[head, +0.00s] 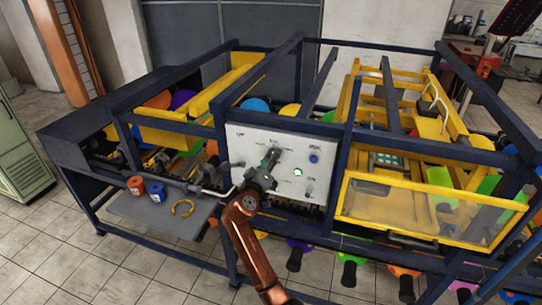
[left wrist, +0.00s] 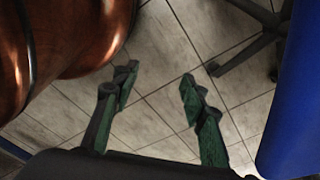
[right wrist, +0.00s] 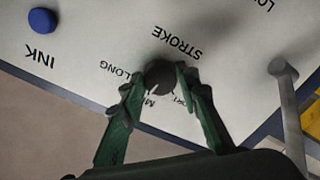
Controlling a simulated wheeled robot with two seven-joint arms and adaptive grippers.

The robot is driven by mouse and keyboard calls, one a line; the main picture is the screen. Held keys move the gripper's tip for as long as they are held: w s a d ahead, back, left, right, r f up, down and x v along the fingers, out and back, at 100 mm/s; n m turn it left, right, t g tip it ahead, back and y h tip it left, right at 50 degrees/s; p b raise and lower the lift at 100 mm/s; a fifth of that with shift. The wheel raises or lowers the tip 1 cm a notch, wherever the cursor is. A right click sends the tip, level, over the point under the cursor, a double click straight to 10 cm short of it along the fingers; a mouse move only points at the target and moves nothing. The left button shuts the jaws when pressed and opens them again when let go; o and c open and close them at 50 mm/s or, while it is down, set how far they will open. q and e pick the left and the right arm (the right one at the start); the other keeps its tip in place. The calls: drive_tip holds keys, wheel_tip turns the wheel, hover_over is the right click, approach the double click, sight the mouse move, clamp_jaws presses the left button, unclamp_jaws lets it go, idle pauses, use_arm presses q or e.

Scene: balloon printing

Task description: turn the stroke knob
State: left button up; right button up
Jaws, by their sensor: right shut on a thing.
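The dark round stroke knob (right wrist: 158,76) shows in the right wrist view on the white control panel (head: 242,140), below the printed word STROKE. Partly covered labels around it include LONG and one starting with M. A small pale mark on the knob points toward the M label. My right gripper (right wrist: 160,82) is shut on the knob, one green finger on each side. In the head view the right gripper (head: 268,162) is against the panel and hides the knob. My left gripper (left wrist: 158,82) is open and empty over the tiled floor, outside the head view.
A blue INK button (head: 314,158) and a lit green-white button (head: 298,172) are on the panel. A grey lever (right wrist: 285,105) stands out near the knob. Dark blue frame bars (head: 270,65) surround the panel. A grey shelf (head: 165,215) holds red and blue cups.

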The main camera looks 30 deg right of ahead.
drive_tip(key=shift+n+p, duration=0.55)
drive_tip(key=shift+n, duration=0.65)
drive_tip(key=o, duration=1.2)
drive_tip(key=shift+c, duration=0.2)
drive_tip(key=v, duration=1.2)
